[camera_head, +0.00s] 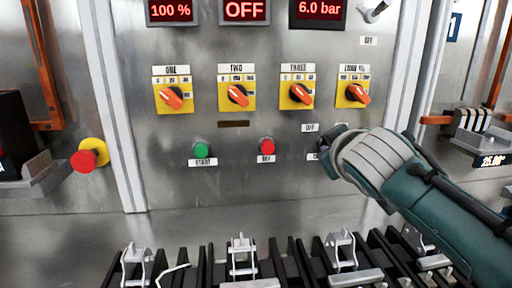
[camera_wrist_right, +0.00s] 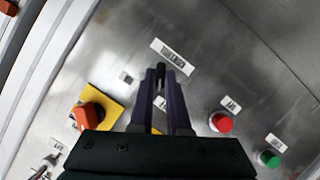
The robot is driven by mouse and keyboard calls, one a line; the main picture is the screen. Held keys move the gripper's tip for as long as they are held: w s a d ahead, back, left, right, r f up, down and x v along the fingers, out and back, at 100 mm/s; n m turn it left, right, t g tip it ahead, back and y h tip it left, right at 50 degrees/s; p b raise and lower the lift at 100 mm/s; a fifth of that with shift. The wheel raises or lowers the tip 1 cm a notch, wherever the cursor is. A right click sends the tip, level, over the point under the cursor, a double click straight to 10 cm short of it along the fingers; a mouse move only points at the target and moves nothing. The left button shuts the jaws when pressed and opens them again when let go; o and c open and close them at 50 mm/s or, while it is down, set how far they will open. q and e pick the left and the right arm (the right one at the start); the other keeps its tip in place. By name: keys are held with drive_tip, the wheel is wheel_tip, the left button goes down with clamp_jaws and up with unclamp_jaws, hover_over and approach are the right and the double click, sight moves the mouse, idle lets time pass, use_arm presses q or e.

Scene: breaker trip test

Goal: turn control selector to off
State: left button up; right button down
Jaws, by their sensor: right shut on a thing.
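My right gripper (camera_head: 326,143) reaches in from the right to the steel panel, just right of the red button. In the head view its wrist and hand cover most of the small control selector there. Labels, one reading OFF (camera_head: 310,128), stand beside this spot. In the right wrist view the two dark fingers of my right gripper (camera_wrist_right: 161,82) are close together, shut on a small dark knob, the control selector (camera_wrist_right: 160,74), between their tips. Its exact pointing direction is hidden. My left gripper is not in view.
Several orange selectors on yellow plates, such as the rightmost (camera_head: 357,94), sit above. A green button (camera_head: 202,149) and a red button (camera_head: 267,146) are to the left. A red emergency button (camera_head: 86,158) is further left. Black racks with metal clips (camera_head: 243,255) run below.

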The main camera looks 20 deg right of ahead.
drive_tip(key=shift+f+n+h+b, duration=0.2)
drive_tip(key=shift+n+h+b, duration=0.45)
drive_tip(key=shift+n, duration=0.25)
drive_tip(key=c, duration=0.9)
unclamp_jaws()
drive_tip(key=shift+r, duration=0.1)
drive_tip(key=shift+a, duration=0.1)
drive_tip(key=v, duration=0.9)
drive_tip(key=shift+s+a+r+p, duration=0.1)
drive_tip(key=shift+s+a+p, duration=0.05)
drive_tip(key=shift+s+p, duration=0.2)
